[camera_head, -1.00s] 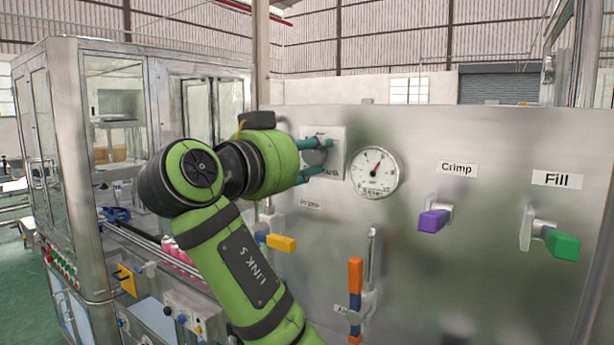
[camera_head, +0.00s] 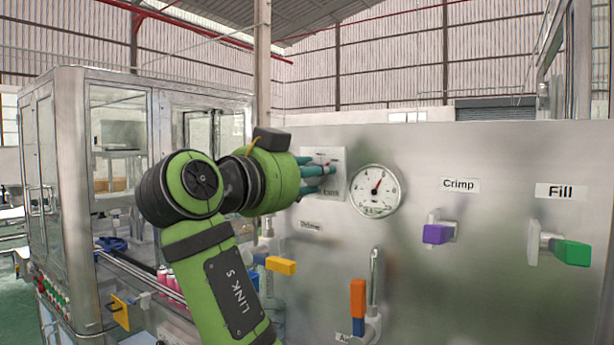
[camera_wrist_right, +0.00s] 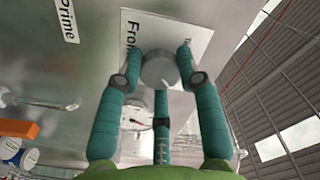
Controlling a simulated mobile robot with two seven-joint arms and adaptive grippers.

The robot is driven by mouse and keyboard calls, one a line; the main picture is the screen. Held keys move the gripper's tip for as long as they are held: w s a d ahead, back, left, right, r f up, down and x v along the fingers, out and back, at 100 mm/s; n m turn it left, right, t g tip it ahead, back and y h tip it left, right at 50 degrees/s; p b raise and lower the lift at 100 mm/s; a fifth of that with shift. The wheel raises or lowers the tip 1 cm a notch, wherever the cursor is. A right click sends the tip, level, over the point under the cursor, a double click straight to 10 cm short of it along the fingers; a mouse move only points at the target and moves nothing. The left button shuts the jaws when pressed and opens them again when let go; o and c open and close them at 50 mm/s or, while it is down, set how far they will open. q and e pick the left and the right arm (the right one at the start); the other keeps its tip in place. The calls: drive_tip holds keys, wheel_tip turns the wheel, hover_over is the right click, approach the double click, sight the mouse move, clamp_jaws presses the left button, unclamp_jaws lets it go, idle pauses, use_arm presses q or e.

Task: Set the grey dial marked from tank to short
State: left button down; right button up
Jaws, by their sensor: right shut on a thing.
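The grey dial (camera_wrist_right: 159,70) sits on a white label plate (camera_wrist_right: 133,26) on the steel panel. The plate also shows in the head view (camera_head: 337,160), where my fingers hide most of the dial. In the right wrist view the word "From" is readable on the plate; the other markings are covered or too small. My right gripper (camera_head: 325,172) is at the dial. In the right wrist view its teal fingers (camera_wrist_right: 160,75) are shut around the dial's rim. Which marking the dial points to cannot be told. My left gripper is not in view.
A round gauge (camera_head: 376,191) is just right of the plate. Purple Crimp (camera_head: 437,234), green Fill (camera_head: 572,253) and yellow (camera_head: 281,265) handles stick out from the panel. An orange-handled lever (camera_head: 358,298) stands below the gauge.

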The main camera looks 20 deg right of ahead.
drive_tip(key=shift+s+r, duration=0.1)
drive_tip(key=shift+r, duration=0.3)
drive_tip(key=o, duration=1.1)
drive_tip(key=shift+c, duration=0.2)
drive_tip(key=shift+o, duration=0.4)
drive_tip(key=shift+d+f, duration=0.15)
drive_tip(key=shift+d, duration=0.15)
drive_tip(key=shift+a, duration=0.1)
drive_tip(key=v, duration=0.7)
drive_tip(key=shift+s, duration=0.2)
drive_tip(key=shift+a, duration=0.15)
